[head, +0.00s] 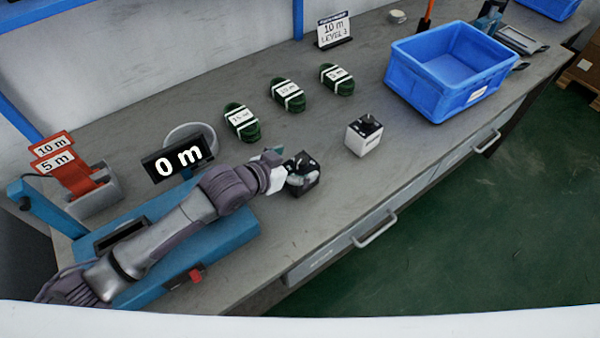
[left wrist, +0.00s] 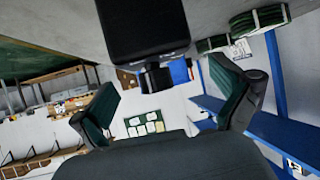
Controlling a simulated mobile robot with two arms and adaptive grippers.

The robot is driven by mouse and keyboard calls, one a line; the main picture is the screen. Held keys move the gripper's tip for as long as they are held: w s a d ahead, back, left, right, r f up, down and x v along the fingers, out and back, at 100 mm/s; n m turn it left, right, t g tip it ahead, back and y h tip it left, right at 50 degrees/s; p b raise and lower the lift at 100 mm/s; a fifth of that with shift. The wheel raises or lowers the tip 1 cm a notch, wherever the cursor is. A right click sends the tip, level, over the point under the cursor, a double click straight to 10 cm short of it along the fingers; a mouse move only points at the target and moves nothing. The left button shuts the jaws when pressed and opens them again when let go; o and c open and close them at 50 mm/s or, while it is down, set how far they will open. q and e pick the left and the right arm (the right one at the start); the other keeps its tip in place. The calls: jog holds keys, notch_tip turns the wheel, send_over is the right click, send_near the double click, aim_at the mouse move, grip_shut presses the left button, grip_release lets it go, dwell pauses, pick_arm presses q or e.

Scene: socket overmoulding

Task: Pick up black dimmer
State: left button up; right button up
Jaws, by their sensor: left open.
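The black dimmer (head: 304,184) is a small dark box with a knob on top, standing on the grey workbench near its front edge. In the left wrist view the black dimmer (left wrist: 142,28) is a dark block at the top centre, with its knob pointing down in the picture. My left gripper (head: 277,172) is right beside the dimmer, on its left side, and covers part of it. In the left wrist view the gripper (left wrist: 170,98) has its two green-padded fingers wide apart, with nothing gripped between them. My right gripper is not in view.
A white dimmer (head: 362,143) stands to the right. Several green cable coils (head: 288,95) lie behind. A blue crate (head: 437,98) is further right. A "0 m" display (head: 178,158) and a blue machine (head: 215,243) are near my left arm. Bench between dimmers is clear.

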pick_arm(q)
jog(key=x, duration=0.4)
jog(key=shift+d, duration=0.2)
jog(key=shift+s, duration=0.1)
jog(key=c, duration=1.2)
jog(key=shift+c, duration=0.7)
jog(key=shift+r, duration=0.15)
